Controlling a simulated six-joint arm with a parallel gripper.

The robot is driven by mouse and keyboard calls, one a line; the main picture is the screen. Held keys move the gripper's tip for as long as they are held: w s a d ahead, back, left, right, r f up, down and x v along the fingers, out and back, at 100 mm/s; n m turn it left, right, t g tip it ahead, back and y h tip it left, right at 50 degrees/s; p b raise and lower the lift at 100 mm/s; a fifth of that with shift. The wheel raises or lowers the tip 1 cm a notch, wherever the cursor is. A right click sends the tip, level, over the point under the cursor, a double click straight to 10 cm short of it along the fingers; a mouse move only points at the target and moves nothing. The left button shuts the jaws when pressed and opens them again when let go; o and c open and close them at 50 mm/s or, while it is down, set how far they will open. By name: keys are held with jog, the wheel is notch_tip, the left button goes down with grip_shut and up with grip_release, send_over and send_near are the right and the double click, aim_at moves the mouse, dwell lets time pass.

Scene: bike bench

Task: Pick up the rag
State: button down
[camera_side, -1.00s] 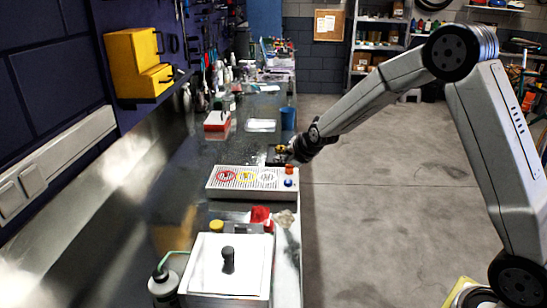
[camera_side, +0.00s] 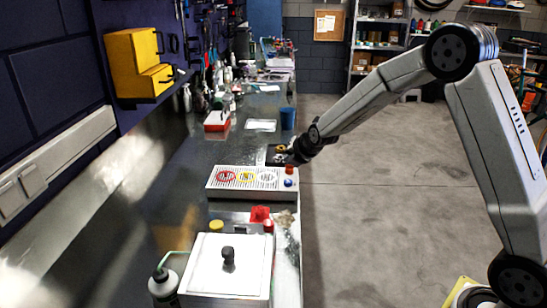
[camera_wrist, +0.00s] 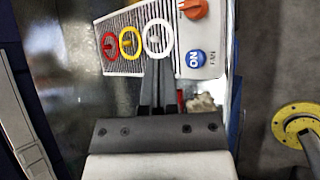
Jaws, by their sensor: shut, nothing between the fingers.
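A pale crumpled cloth-like thing (camera_side: 286,218) lies near the bench's front edge, beyond the white lidded box. A small red thing (camera_side: 260,214) lies just left of it. I cannot tell for sure which of the two is the rag. In the wrist view the pale crumpled thing (camera_wrist: 203,102) shows right of my fingers, with a sliver of red partly hidden beside them. My gripper (camera_wrist: 158,65) is shut and empty, its fingers together over the panel's near side. In the side view my gripper (camera_side: 283,151) is past the panel, well apart from both things.
A panel (camera_side: 222,191) with three coloured rings, an orange knob (camera_wrist: 193,8) and a blue button (camera_wrist: 195,57) stands between my gripper and the crumpled thing. A white lidded box (camera_side: 207,266), a bottle (camera_side: 164,287) and a yellow cap (camera_side: 216,225) are nearer the camera. A blue cup (camera_side: 288,118) stands farther back.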

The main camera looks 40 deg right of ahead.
aim_at(260, 208)
jog(key=c, duration=1.3)
grip_release()
jog(key=o, duration=1.3)
jog(key=shift+a+f, duration=0.1)
jog(key=m, duration=0.1)
jog(key=a+f+m+g, duration=0.1)
jog(key=m, duration=0.2)
jog(key=shift+s+a+f+y, duration=0.15)
jog(key=shift+s+a+y, duration=0.15)
jog(key=shift+y, duration=0.1)
jog(key=s+a+f+m+g+y, duration=0.2)
jog(key=a+m, duration=0.6)
jog(key=m, duration=0.4)
jog(key=shift+s+g+y, duration=0.25)
jog(key=shift+g+y, duration=0.65)
jog(key=shift+g, duration=0.4)
jog(key=shift+a, duration=0.1)
jog(key=shift+x, duration=1.25)
